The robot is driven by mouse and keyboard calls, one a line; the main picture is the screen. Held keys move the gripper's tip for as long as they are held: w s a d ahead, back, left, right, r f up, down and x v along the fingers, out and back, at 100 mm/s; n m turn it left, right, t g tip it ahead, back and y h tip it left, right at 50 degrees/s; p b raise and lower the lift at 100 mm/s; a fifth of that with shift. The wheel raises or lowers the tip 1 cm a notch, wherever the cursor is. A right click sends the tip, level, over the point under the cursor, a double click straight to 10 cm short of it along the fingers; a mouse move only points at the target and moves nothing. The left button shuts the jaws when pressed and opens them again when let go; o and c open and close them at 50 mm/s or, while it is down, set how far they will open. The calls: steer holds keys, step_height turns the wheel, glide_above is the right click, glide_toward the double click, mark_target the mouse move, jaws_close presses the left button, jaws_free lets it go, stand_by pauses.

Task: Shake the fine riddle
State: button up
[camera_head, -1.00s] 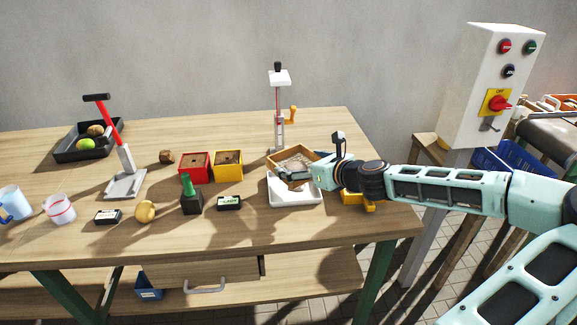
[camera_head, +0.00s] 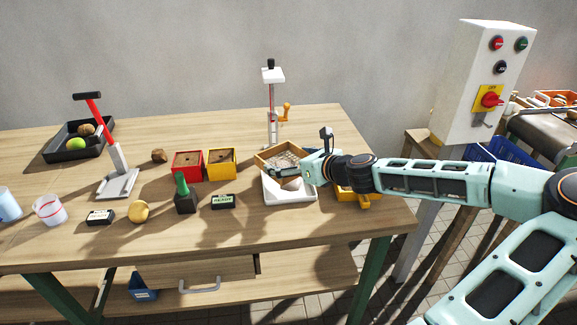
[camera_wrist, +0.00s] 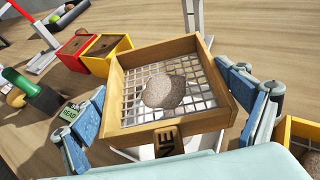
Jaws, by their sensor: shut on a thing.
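The fine riddle (camera_head: 262,163) is a square wooden frame with a wire mesh, held above a white tray (camera_head: 285,197) on the bench. In the wrist view, the riddle (camera_wrist: 190,122) holds a rounded grey-brown lump, like a heap of soil, near the middle of its mesh. A dark label ending in "NE" is on its near wall. My gripper (camera_head: 308,168) is shut on the riddle from the right. In the wrist view, its blue fingers (camera_wrist: 180,97) flank the frame on both sides. A brownish patch shows on the white tray, partly hidden by the riddle and gripper.
A red box (camera_head: 188,166) and a yellow box (camera_head: 221,164) stand left of the riddle. A stand with an orange crank (camera_head: 271,105) rises behind. A switch cabinet (camera_head: 480,85) is at right.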

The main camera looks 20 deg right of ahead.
steer(key=shift+v, duration=0.85)
steer(key=shift+w+a+f, duration=0.1)
steer(key=shift+w+a, duration=0.05)
steer(key=shift+w, duration=1)
steer(key=shift+w+a+f, duration=0.1)
steer(key=shift+w+a, duration=0.05)
steer(key=shift+w, duration=1)
steer(key=shift+d+f, duration=0.15)
steer(key=shift+f, duration=0.1)
steer(key=shift+s+r, duration=0.15)
steer(key=shift+s, duration=1)
steer(key=shift+s+r, duration=0.1)
steer(key=shift+s, duration=1.05)
steer(key=shift+s+r, duration=0.15)
steer(key=shift+r, duration=0.05)
steer(key=shift+w+f, duration=0.25)
steer(key=shift+w, duration=0.1)
steer(key=shift+s, duration=0.1)
